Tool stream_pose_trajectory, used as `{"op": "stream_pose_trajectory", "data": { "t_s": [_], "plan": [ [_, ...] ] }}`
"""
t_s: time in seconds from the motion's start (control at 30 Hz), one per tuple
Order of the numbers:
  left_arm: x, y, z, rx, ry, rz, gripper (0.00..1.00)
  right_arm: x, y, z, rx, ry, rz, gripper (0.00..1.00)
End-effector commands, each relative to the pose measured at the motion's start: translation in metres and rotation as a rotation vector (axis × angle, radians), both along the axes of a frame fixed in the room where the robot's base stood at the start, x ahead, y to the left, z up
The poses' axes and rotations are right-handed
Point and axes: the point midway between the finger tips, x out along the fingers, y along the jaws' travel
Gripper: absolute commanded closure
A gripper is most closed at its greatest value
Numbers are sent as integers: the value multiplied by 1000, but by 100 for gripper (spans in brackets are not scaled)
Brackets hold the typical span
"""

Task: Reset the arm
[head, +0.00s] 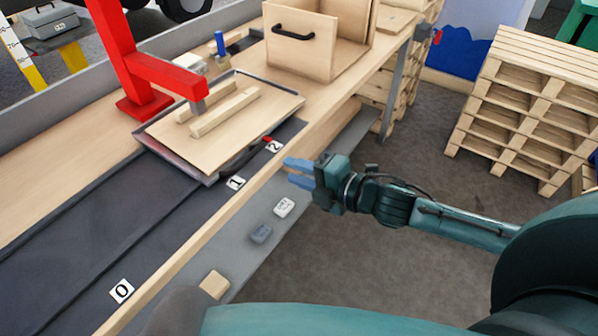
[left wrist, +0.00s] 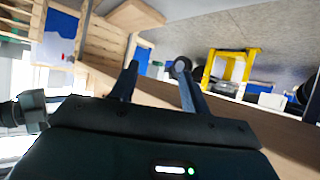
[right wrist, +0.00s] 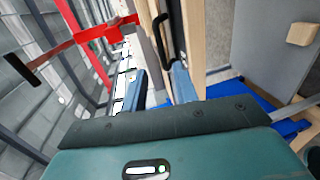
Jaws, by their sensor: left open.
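My right gripper (head: 291,172) is to the right of the workbench in the head view, its blue fingers pointing left toward the bench edge. The fingers are apart with nothing between them. They also show apart in the right wrist view (right wrist: 160,85). My left gripper (left wrist: 156,75) shows in the left wrist view, open and empty, with its two dark fingers spread. It is not visible in the head view.
A wooden board with two bars (head: 225,112) lies on the bench under a red press (head: 140,72). An open wooden box (head: 315,62) stands behind. Small blocks (head: 262,233) lie on the grey lower ledge. Pallets (head: 530,100) are stacked at right; floor between is clear.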

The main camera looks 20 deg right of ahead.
Motion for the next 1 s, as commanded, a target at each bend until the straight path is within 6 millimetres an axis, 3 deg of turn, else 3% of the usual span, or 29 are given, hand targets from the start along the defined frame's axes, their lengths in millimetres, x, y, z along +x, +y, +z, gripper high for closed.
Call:
{"op": "stream_pose_trajectory", "data": {
  "t_s": [0.57,0.77,1.0],
  "plan": [
    [0,0,3,0,-3,0,53,-4,3,-2,32,24,-10,70],
    [1,3,12,1,5,12,53,-35,25,-34,379,306,-171,70],
    [-3,10,10,15,42,34,53,-105,25,-94,940,760,-590,70]
  ]
}}
